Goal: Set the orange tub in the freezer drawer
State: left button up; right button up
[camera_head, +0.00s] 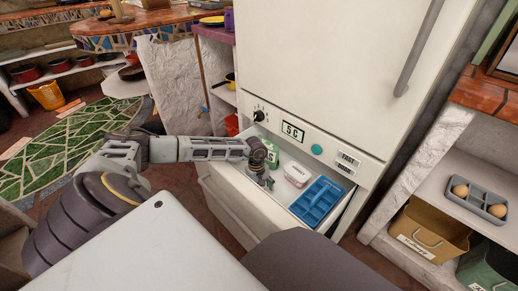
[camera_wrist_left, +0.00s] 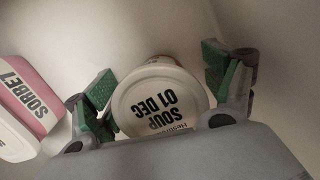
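The freezer drawer (camera_head: 232,184) is pulled out below the cream fridge. My left gripper (camera_head: 266,182) points down inside the drawer's left part. In the left wrist view, a round tub (camera_wrist_left: 160,103) with a white lid marked "SOUP 01 DEC" sits between the green-padded fingers (camera_wrist_left: 160,90). The fingers look spread, one on each side of the lid, with no clear grip on it. My right gripper is not in view.
In the drawer, a pink-and-white sorbet tub (camera_head: 296,173) stands right of my gripper; it also shows in the left wrist view (camera_wrist_left: 28,105). A blue tray (camera_head: 318,202) lies farther right, and a green item (camera_head: 272,150) sits at the back left.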

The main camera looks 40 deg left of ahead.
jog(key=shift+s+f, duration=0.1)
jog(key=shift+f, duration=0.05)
pick_arm(q)
jog(key=shift+r, duration=0.1)
jog(key=shift+r, duration=0.2)
jog(key=r+p, duration=0.1)
jog(key=r, duration=0.2)
jog(key=r+p, duration=0.2)
jog(key=r, duration=0.2)
jog(key=a+r+p, duration=0.1)
jog(key=r, duration=0.2)
jog(key=shift+w+a+r+p, duration=0.1)
jog(key=shift+w+r+p, duration=0.15)
jog(key=shift+p, duration=0.15)
jog(key=shift+a+r, duration=0.1)
jog(key=shift+r, duration=0.4)
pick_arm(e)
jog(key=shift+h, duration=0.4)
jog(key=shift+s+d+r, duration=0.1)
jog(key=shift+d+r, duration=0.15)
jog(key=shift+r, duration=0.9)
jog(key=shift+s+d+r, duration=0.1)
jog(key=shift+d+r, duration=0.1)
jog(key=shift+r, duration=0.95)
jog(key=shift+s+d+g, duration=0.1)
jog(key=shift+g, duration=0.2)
